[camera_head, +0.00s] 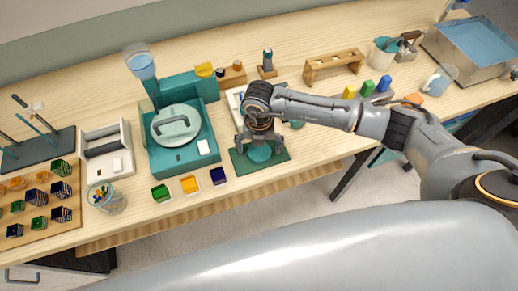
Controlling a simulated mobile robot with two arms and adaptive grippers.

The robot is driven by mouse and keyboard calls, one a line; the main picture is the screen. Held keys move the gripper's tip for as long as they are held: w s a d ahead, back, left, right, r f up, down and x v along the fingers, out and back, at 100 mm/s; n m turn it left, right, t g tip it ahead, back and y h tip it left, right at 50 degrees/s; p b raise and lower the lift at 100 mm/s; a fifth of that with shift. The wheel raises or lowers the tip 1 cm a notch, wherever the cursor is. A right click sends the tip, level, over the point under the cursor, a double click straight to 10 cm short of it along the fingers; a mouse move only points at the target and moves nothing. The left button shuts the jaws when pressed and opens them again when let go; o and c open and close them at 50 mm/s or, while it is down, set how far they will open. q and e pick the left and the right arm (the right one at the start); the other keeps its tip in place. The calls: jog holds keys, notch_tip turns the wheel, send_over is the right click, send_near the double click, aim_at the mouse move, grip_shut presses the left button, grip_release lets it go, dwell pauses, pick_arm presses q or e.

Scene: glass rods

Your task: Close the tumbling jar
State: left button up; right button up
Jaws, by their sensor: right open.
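My right gripper (260,142) points down over a dark green mat (279,157) near the table's front edge, with its fingers apart. A round teal piece (259,153) lies on the mat under and between the fingers. It is partly covered by the gripper, and I cannot tell whether the fingers touch it. Which thing is the tumbling jar is not certain. To the left stands a teal machine (157,161) with a round pale green part (187,115) on top, which has a grey handle. My left gripper is not in view.
Small green, yellow and dark blue boxes (190,185) stand in front of the machine. A glass jar (106,198) with coloured bits is left of them. A wooden rack (333,65) stands behind my right arm. The table's front strip right of the mat is clear.

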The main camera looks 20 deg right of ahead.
jog(key=c, duration=0.8)
jog(key=shift+r, duration=0.1)
jog(key=shift+r, duration=0.5)
jog(key=s+a+r+b, duration=0.1)
jog(key=s+a+r, duration=0.2)
jog(key=r, duration=0.1)
jog(key=s+a+r+b, duration=0.2)
jog(key=s+a+r, duration=0.1)
jog(key=s+r, duration=0.1)
jog(key=s+a+r+b, duration=0.2)
jog(key=s+r, duration=0.2)
jog(key=shift+a, duration=0.4)
